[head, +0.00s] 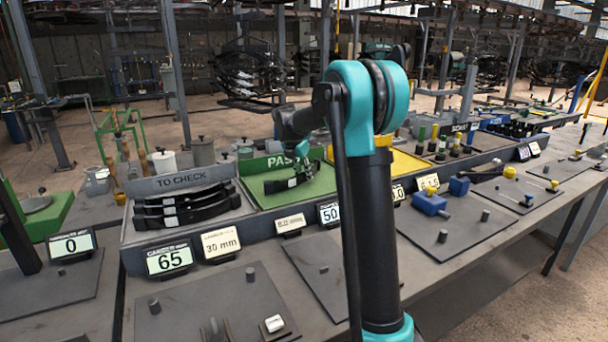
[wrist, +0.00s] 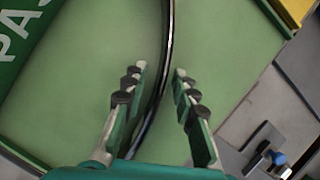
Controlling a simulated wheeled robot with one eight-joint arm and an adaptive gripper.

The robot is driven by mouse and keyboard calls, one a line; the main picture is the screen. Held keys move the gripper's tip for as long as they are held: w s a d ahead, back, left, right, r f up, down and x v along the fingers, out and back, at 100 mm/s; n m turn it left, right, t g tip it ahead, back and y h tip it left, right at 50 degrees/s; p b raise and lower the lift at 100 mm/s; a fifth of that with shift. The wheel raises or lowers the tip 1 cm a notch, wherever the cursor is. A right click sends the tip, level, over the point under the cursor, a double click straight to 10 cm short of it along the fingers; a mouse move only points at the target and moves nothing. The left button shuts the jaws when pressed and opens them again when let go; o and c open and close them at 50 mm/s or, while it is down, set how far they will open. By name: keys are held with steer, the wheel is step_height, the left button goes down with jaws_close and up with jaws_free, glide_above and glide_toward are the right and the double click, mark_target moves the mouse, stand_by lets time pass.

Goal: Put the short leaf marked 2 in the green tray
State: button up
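The green tray (head: 318,188), with a PASS sign, is left of my arm in the head view; its green floor (wrist: 75,75) fills most of the wrist view. A dark leaf (head: 277,187) is in this tray under my gripper (head: 298,172). In the wrist view a thin, dark, curved leaf edge (wrist: 167,60) runs between the fingers of my gripper (wrist: 160,75). The fingers are apart, with a gap on each side of the leaf. I cannot read a number on this leaf. Several dark leaves (head: 185,207) lie in the TO CHECK tray; no 2 is legible on them.
A yellow tray (head: 405,163) adjoins the green tray on the right. Number displays, such as 65 (head: 170,259) and 30 mm (head: 221,242), stand along the front. Blue blocks (head: 430,203) and pegged dark plates lie on the bench. A blue-tipped fixture (wrist: 278,158) is at the wrist view's lower right.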

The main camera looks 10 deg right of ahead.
steer(key=v, duration=1.2)
